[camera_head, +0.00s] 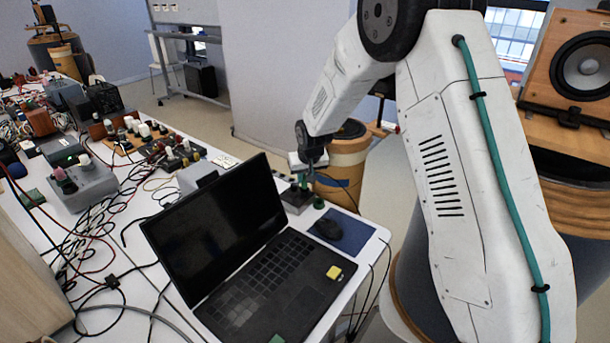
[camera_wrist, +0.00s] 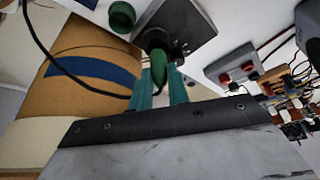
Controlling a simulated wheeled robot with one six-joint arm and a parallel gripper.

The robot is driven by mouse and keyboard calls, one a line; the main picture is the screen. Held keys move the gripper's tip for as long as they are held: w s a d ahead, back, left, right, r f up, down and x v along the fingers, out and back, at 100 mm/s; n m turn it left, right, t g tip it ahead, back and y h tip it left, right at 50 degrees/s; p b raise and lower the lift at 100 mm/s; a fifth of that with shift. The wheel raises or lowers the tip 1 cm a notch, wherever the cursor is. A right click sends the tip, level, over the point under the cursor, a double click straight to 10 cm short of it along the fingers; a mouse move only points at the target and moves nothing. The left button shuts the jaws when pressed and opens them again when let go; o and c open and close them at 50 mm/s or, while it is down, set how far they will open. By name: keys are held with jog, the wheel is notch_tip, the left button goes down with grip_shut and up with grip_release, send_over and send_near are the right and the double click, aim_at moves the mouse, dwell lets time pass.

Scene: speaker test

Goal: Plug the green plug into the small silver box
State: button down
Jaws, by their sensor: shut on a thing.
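My gripper (camera_wrist: 159,90) is shut on the green plug (camera_wrist: 158,68), with one teal finger on each side of it. In the head view my gripper (camera_head: 308,178) is small and points down at the table's far right corner. The small silver box (camera_wrist: 197,22) lies just beyond the fingertips and also shows in the head view (camera_head: 292,199). The plug's front end is at the dark round socket (camera_wrist: 157,41) on the box; I cannot tell whether it is inside. A dark cable runs near the plug.
A green round piece (camera_wrist: 122,15) stands beside the box near the table edge. In the head view an open laptop (camera_head: 290,285), a mouse (camera_head: 329,229) on a blue mat (camera_head: 353,236) and wired devices (camera_head: 82,183) crowd the table. A wooden drum (camera_head: 347,160) stands behind.

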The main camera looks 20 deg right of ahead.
jog(key=shift+f, duration=0.65)
dwell(0.3)
jog(key=c, duration=0.9)
grip_release()
jog(key=shift+o, duration=0.2)
jog(key=shift+r, duration=2.55)
